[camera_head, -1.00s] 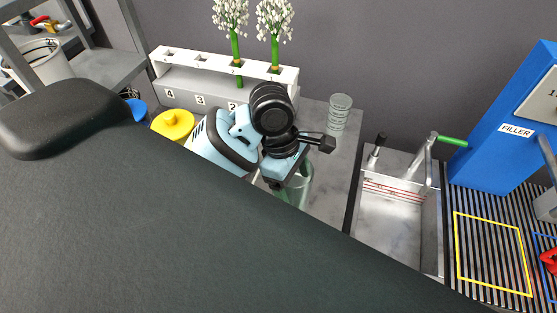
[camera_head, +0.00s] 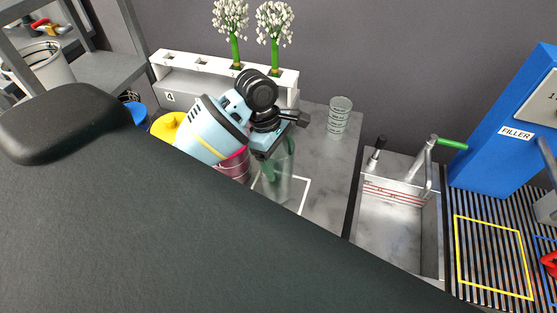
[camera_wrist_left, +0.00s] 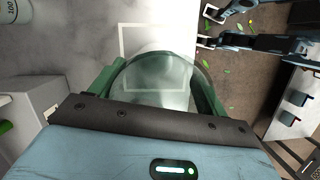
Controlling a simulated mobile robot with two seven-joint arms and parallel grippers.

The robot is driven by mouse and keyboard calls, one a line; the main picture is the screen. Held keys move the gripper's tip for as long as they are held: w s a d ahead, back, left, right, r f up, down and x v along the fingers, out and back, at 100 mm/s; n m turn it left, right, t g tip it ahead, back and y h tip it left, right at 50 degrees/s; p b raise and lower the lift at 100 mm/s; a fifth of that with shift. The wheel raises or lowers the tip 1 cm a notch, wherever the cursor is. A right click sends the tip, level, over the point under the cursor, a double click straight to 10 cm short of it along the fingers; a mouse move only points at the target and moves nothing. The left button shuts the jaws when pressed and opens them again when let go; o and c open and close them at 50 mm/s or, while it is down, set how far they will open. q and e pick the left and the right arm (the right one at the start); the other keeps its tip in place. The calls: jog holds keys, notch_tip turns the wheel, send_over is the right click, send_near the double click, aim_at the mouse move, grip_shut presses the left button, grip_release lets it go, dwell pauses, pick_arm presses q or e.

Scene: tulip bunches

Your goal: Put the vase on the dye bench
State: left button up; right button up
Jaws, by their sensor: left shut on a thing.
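The vase (camera_head: 281,180) is clear, slightly green glass. My left gripper (camera_head: 274,150) is shut on it, above the grey bench top (camera_head: 337,170) with the numbered rack; I take this as the dye bench. In the left wrist view the vase (camera_wrist_left: 158,78) sits between the two green fingers, with its round rim toward the camera. A white square outline (camera_head: 305,196) on the bench shows beside and behind the vase. Its base is partly hidden, so I cannot tell whether it touches the bench. My right gripper (camera_wrist_left: 207,28) is apart from it, fingers spread and empty.
The white rack (camera_head: 190,68) at the back holds two white flower heads. A pink pot (camera_head: 237,166) and a yellow one (camera_head: 168,127) stand left of the vase. A glass beaker (camera_head: 339,115) stands right. A metal sink (camera_head: 395,225) and blue filler (camera_head: 500,130) lie further right.

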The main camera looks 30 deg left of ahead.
pick_arm(q)
jog(key=shift+f, duration=0.85)
jog(key=o, duration=1.6)
jog(key=shift+o, duration=0.2)
jog(key=shift+r, duration=0.1)
jog(key=v, duration=1.2)
jog(key=shift+r, duration=0.1)
